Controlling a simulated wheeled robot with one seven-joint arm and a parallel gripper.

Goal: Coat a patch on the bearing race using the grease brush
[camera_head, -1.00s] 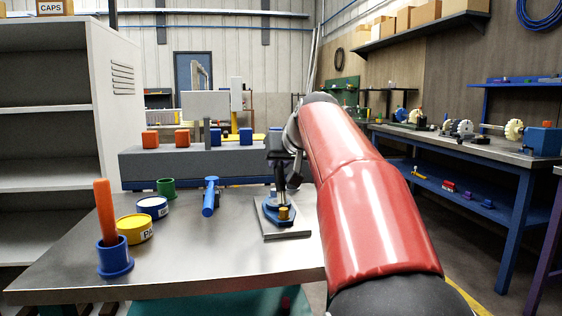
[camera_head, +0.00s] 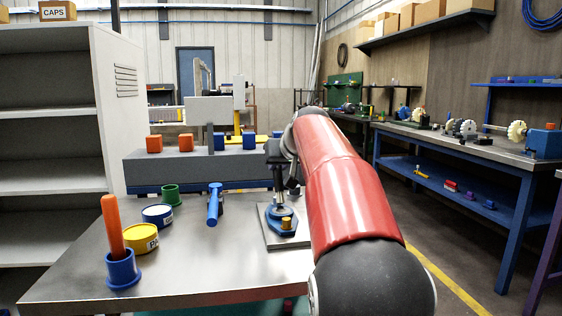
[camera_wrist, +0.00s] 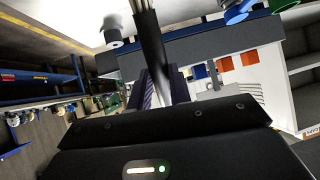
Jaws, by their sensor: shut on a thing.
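The bearing race (camera_head: 281,211) sits in a blue round housing on a pale square plate (camera_head: 273,238) near the workbench's right side. My gripper (camera_head: 284,187) hangs above it, pointing down, partly hidden by my red arm. In the wrist view my gripper (camera_wrist: 163,88) is shut on the dark handle of the grease brush (camera_wrist: 150,38), whose pale bristles show at the top edge. In the head view the brush's lower end is over or at the race; I cannot tell whether the bristles touch it.
The bench (camera_head: 180,262) carries an orange-handled tool in a blue cup (camera_head: 122,269), yellow (camera_head: 140,240) and blue (camera_head: 157,217) tins, a green cup (camera_head: 172,196) and a blue T-shaped tool (camera_head: 214,206). The grey conveyor (camera_head: 195,170) with orange and blue blocks stands behind.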

